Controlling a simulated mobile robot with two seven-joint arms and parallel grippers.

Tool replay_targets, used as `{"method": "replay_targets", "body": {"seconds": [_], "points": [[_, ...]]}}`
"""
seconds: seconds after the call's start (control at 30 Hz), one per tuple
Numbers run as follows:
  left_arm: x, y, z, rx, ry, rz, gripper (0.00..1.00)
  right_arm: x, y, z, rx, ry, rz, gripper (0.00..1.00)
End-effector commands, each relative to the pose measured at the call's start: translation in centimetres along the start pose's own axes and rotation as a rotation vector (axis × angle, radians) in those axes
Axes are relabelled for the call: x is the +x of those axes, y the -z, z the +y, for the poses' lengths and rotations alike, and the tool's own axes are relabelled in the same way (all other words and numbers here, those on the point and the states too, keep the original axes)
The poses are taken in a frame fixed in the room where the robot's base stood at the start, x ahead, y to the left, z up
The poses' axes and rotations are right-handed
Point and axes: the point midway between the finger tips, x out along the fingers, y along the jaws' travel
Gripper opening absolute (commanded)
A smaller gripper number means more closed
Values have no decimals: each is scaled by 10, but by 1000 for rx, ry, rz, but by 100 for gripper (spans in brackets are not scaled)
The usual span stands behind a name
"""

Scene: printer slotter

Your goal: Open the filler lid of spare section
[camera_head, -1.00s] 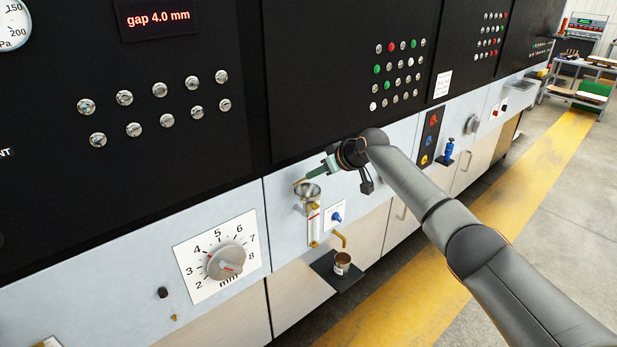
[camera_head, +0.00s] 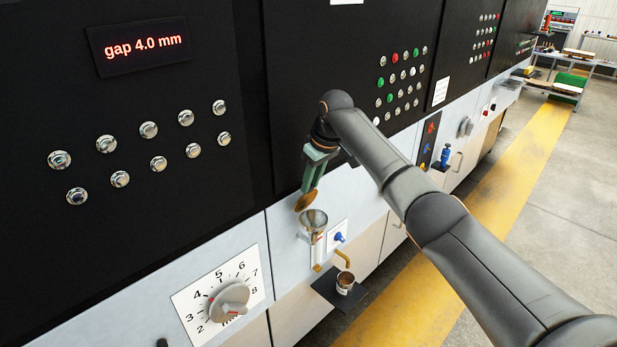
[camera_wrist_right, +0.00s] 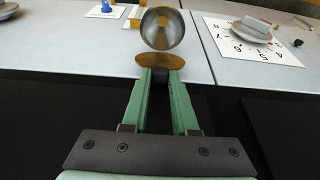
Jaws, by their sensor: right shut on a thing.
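The filler is a metal funnel cup (camera_head: 313,220) on the pale front panel, with its open mouth facing up. Its round brass lid (camera_head: 306,201) is tilted up off the mouth, just above it. My right gripper (camera_head: 308,190) points down from above, its green fingers shut on the lid. In the right wrist view the lid (camera_wrist_right: 160,60) shows as a brass disc at the fingertips (camera_wrist_right: 160,74), beside the round open mouth of the funnel (camera_wrist_right: 162,28). Whether a hinge still joins lid and cup cannot be told. My left gripper is not in view.
Below the funnel are a sight tube (camera_head: 317,252), a blue valve knob (camera_head: 339,237) and a small can (camera_head: 345,282) on a black shelf. A gap dial (camera_head: 229,301) sits to the left. The black upper panel (camera_head: 230,60) rises close behind my gripper.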

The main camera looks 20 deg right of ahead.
Motion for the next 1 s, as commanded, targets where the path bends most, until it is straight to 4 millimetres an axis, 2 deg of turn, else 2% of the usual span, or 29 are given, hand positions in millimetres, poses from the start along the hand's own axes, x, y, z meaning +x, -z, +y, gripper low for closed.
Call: {"method": "replay_targets", "body": {"seconds": [0.47, 0.5, 0.7, 0.77, 1.0], "points": [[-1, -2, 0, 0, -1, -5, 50, 0, -2, -2, -1, 1, -13, 0], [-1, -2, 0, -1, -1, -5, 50, 0, -2, -2, -1, 1, -14, 28], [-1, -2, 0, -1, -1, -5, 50, 0, -2, -1, -1, 1, -14, 50], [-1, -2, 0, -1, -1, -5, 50, 0, -2, -1, -1, 1, -14, 57], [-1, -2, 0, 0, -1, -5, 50, -1, -2, -1, 0, 0, -14, 57]]}}
